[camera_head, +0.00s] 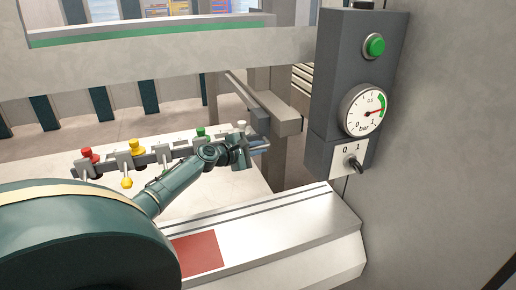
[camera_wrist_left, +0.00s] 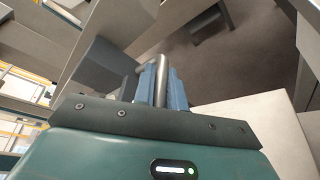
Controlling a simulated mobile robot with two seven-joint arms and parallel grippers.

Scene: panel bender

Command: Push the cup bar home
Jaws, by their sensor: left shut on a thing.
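The cup bar (camera_head: 110,164) is a grey rail with red, yellow, green and white knobbed fittings. It lies over the pale sheet (camera_head: 165,125) in the head view. My left gripper (camera_head: 258,147) is at the right end of the bar, just below the white knob (camera_head: 241,126). In the left wrist view, the blue fingers of my left gripper (camera_wrist_left: 161,84) are shut on a grey round handle (camera_wrist_left: 161,92). My forearm hides part of the bar's lower side. How the handle joins the bar cannot be told. My right gripper is not in view.
Grey beams (camera_head: 262,105) stand close beyond my left gripper. A control box (camera_head: 350,60) on the right carries a green button (camera_head: 375,45), a bar gauge (camera_head: 367,110) and a 0/1 switch (camera_head: 353,163). A metal ledge (camera_head: 270,225) with a red patch (camera_head: 197,254) lies in front.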

